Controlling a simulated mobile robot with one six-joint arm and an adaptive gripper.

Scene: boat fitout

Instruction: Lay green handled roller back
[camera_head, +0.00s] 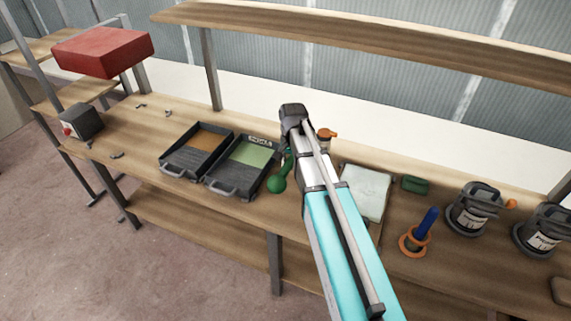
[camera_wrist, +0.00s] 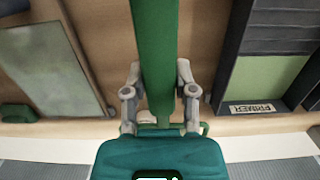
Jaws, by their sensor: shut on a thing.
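A green handled roller shows in the wrist view as a long green handle (camera_wrist: 155,45) running between the fingers. My gripper (camera_wrist: 158,88) is shut on this handle. In the head view my arm hides most of the gripper and roller; a green rounded end (camera_head: 277,183) shows left of the arm, over the bench beside the right tray. That tray (camera_head: 228,187), dark with a green floor, carries a label that reads PRIMER in the wrist view (camera_wrist: 252,108). A second dark tray (camera_head: 180,168) with a brown-orange floor stands to its left.
A pale slab (camera_head: 366,190) and a small green block (camera_head: 414,185) lie right of my arm. Dark labelled cans (camera_head: 474,212) stand further right. An upper shelf (camera_head: 370,37) runs along the back. Bench left of the trays is mostly clear.

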